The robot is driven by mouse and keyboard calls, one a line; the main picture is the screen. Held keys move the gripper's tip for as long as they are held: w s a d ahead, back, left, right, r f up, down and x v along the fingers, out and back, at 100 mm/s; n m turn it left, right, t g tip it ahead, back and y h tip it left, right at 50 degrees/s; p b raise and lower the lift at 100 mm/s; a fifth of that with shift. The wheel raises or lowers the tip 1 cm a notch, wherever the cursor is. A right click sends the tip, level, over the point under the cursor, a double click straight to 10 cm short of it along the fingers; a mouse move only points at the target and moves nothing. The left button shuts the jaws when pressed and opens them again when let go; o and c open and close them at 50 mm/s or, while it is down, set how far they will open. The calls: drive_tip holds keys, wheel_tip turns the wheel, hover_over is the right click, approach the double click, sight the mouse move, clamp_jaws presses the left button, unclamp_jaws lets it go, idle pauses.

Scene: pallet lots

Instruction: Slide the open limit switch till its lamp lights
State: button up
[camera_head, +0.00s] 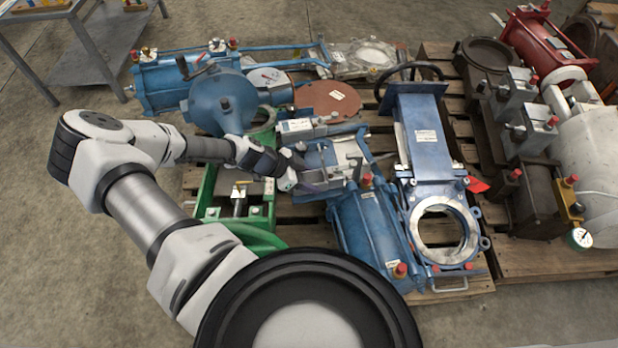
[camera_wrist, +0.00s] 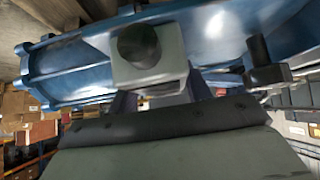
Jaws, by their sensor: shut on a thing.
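A grey block with a round black knob (camera_wrist: 148,58) sits against a blue cylinder body in the wrist view. It looks like the limit switch, though I cannot read any label on it. My gripper (camera_wrist: 160,98) is shut on this block, with its fingers at the block's lower edge. In the head view my gripper (camera_head: 312,183) reaches the blue valve unit (camera_head: 338,152) at the middle of the pallet. The switch is too small and too covered there to make out. I cannot pick out a lit lamp in either view.
A second black post on a bracket (camera_wrist: 265,65) stands to the right in the wrist view. Other valves crowd the wooden pallets. A grey metal table (camera_head: 85,60) stands back left.

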drive_tip(key=shift+c, duration=0.7)
drive_tip(key=shift+w+r+p, duration=0.1)
drive_tip(key=shift+r+p, duration=0.05)
drive_tip(key=shift+p, duration=0.35)
drive_tip(key=shift+w+p, duration=0.25)
drive_tip(key=shift+p, duration=0.35)
drive_tip(key=shift+a+f, duration=0.1)
drive_tip(key=shift+f, duration=0.1)
drive_tip(key=o, duration=1.4)
drive_tip(key=p+v, duration=0.2)
drive_tip(key=v, duration=1.2)
drive_tip(key=shift+p, duration=0.3)
